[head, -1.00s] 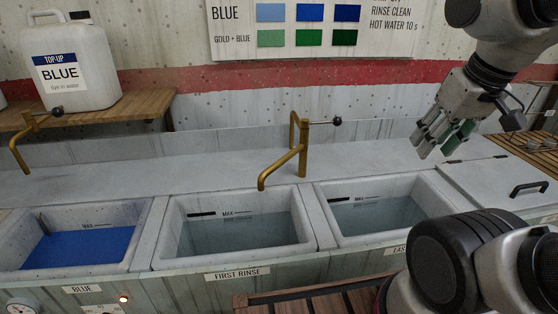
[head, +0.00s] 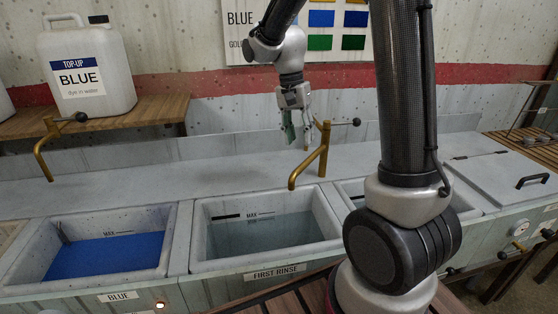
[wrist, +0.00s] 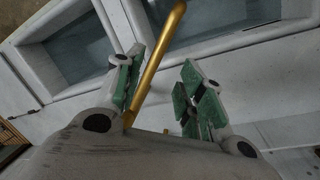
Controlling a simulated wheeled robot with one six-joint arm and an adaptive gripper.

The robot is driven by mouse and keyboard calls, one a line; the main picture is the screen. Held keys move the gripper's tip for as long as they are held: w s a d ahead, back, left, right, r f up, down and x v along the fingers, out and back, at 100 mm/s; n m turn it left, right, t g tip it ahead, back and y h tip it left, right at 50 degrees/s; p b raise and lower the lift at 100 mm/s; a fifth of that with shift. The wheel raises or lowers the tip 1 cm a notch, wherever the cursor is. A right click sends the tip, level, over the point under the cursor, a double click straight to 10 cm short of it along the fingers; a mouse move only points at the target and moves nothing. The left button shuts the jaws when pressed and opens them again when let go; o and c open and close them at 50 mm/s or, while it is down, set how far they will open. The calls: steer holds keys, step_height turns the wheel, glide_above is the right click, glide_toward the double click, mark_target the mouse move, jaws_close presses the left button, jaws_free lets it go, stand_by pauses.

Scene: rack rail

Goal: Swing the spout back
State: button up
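The brass spout (head: 308,168) stands on the ledge behind the first rinse basin, its outlet pointing down and forward over that basin's back right area. A thin lever with a black knob (head: 356,122) sticks out to the right from its top. My gripper (head: 297,143) hangs fingers down at the top of the brass tap, just left of its post. In the wrist view the spout (wrist: 156,65) runs between the two green-padded fingers, nearer the left one. My gripper (wrist: 160,95) is open with a gap on the right. Whether the left finger touches the spout I cannot tell.
The blue dye basin (head: 110,255) and the first rinse basin (head: 195,240) lie along the front. A second brass tap (head: 45,150) stands at left, below a shelf (head: 150,108) holding a white jug (head: 85,75). My arm hides most of the right basin.

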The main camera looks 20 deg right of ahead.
mark_target(304, 162)
steer(key=shift+m, duration=0.8)
steer(key=f, duration=0.2)
steer(key=s+f, duration=0.1)
steer(key=f, duration=0.2)
steer(key=d+f, duration=0.1)
steer(key=f, duration=0.1)
steer(key=shift+s+f, duration=0.25)
steer(key=shift+f, duration=0.15)
jaws_close()
